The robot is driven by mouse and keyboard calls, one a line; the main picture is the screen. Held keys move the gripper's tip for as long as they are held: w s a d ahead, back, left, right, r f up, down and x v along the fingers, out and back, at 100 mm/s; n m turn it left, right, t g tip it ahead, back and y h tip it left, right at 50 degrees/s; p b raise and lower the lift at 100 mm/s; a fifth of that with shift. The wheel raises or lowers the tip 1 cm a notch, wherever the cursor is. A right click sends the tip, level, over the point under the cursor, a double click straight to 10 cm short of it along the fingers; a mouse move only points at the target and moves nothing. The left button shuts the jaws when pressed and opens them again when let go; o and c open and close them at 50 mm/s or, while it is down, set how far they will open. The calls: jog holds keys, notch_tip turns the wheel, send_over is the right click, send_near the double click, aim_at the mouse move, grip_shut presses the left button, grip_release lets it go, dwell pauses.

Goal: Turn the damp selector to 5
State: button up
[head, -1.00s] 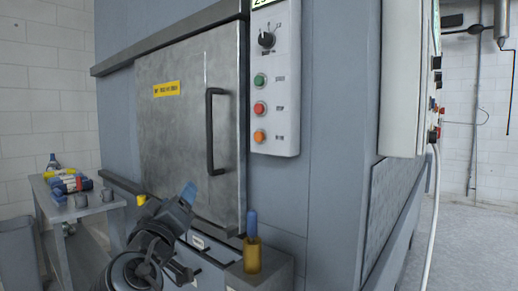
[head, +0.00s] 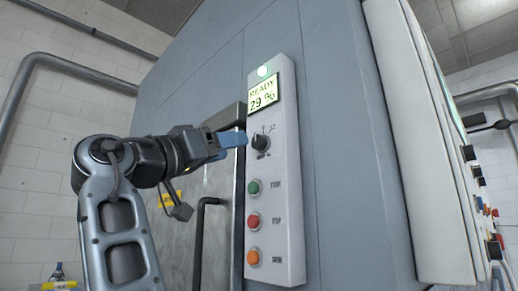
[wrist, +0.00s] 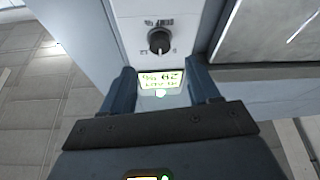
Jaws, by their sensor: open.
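The damp selector is a dark round knob (head: 260,143) on the upper part of a pale control panel (head: 288,180). It also shows in the wrist view (wrist: 160,41), with a pale pointer line and small marks around it that are too small to read. My gripper (head: 238,140) has blue fingers and comes from the left, its tips just left of the knob in the head view. In the wrist view my gripper (wrist: 160,71) is open and empty, with the knob beyond the fingertips, not between them. Whether the tips touch anything is unclear.
A lit display (head: 262,95) above the knob reads READY 29 %. Below the knob are a green button (head: 254,187), a red button (head: 253,222) and an orange button (head: 254,257). A metal door with a dark handle (head: 199,240) stands to the left. Another cabinet (head: 420,140) stands right.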

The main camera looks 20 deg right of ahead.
aim_at(256, 142)
jog(key=x, duration=0.7)
jog(key=shift+d+p, duration=0.15)
jog(key=shift+p, duration=0.25)
jog(key=c, duration=1)
jog(key=shift+c, duration=0.2)
